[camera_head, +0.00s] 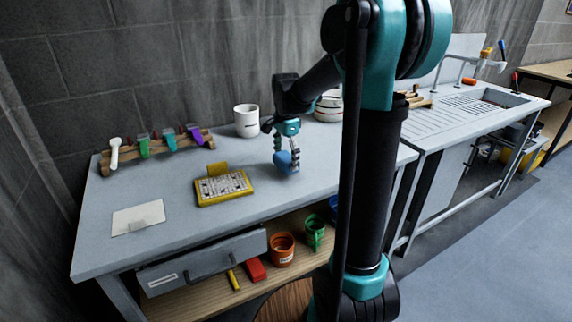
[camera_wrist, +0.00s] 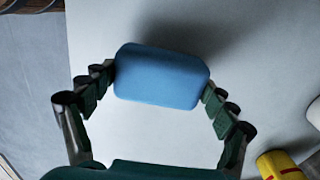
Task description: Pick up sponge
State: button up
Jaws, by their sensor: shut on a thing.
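The sponge (camera_head: 285,162) is a blue block with rounded edges. In the head view it is at my gripper's fingertips, over the right part of the grey table (camera_head: 330,165). My gripper (camera_head: 287,155) points down and is shut on the sponge. In the wrist view the sponge (camera_wrist: 162,76) spans the space between the two dark green fingers of my gripper (camera_wrist: 160,85), one at each short end. A dark shadow lies on the tabletop beside it. I cannot tell for certain whether the sponge touches the table or is just above it.
A yellow-framed panel (camera_head: 223,187) lies left of my gripper. A white mug (camera_head: 246,121) and a rack with colored handles (camera_head: 158,150) stand at the back. A white card (camera_head: 138,218) lies at front left. Mugs sit on the lower shelf (camera_head: 210,297). A sink (camera_head: 485,104) is at right.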

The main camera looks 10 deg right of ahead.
aim_at(286, 156)
notch_tip(286, 156, up, 18)
jog(key=shift+f, duration=0.2)
